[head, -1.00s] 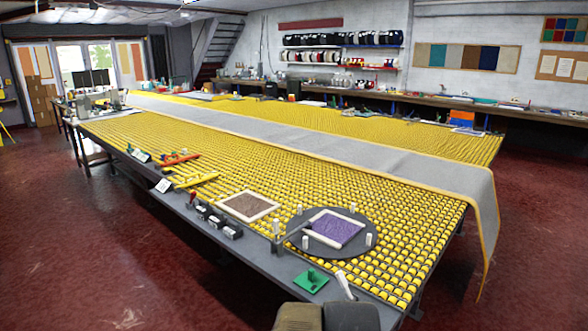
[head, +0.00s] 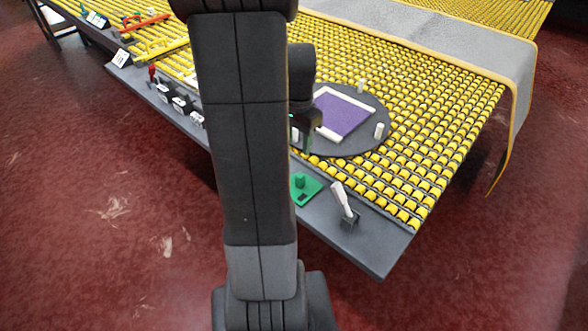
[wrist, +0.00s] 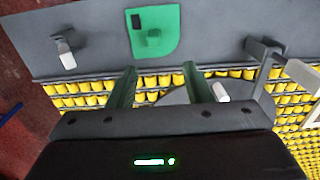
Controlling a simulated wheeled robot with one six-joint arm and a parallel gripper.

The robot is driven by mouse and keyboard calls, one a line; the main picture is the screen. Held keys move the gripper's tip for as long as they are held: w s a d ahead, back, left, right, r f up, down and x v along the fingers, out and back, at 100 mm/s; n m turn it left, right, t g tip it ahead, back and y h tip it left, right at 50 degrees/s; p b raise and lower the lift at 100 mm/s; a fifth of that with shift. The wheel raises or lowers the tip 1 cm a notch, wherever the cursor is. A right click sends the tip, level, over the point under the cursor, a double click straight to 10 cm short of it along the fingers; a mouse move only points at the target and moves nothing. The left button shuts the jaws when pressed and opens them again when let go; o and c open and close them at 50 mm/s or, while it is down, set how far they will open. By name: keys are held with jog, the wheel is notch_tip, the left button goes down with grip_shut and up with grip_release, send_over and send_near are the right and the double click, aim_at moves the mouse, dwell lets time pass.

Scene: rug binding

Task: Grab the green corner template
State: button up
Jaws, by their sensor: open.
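The green corner template (head: 305,188) lies flat on the grey edge shelf of the roller table in the head view, partly hidden behind my arm. In the wrist view the template (wrist: 168,30) is a green plate with one rounded corner, a raised green knob and a dark rectangular slot. My gripper (wrist: 160,80) is open and empty. Its two green-tinted fingers point towards the shelf, one on each side of the knob's line, and the template lies beyond their tips. In the head view my arm hides most of the gripper.
A white-handled lever (head: 343,202) stands on the shelf right of the template. A dark round turntable (head: 375,118) carries a framed purple sample (head: 343,114). A grey bracket (wrist: 264,52) stands near the right finger in the wrist view.

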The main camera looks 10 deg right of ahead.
aim_at(300, 175)
jog(key=f, duration=0.7)
jog(key=shift+s+f, duration=0.25)
jog(key=shift+f, duration=0.15)
jog(key=f, duration=0.4)
jog(key=shift+s+d+p, duration=0.25)
jog(key=shift+s+p, duration=0.05)
jog(key=shift+p, duration=0.05)
jog(key=shift+f, duration=0.7)
grip_shut()
